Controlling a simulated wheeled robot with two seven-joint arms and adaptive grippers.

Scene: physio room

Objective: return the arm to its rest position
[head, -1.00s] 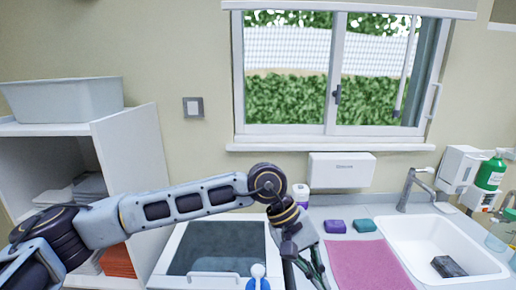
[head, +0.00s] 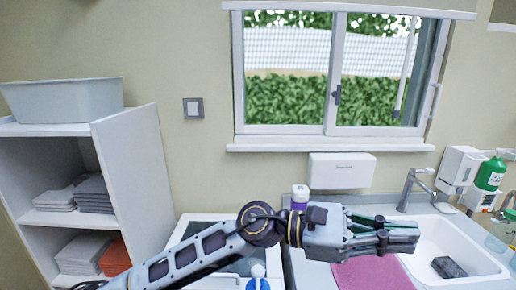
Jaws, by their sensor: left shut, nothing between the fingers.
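My left arm comes in from the lower left and reaches across the counter. My left gripper (head: 400,234) points right, above the pink mat and in front of the sink's left side. Its fingers lie close together, with nothing visible between them. It partly hides the pink mat (head: 368,272) and the sink's left rim. My right arm and gripper are out of the frame.
A white sink (head: 480,244) with a dark block (head: 449,267) in it is at the right, below a faucet (head: 409,186). A white bottle (head: 300,196) stands behind my wrist. A shelf unit (head: 133,185) with folded towels stands left. The window wall is behind.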

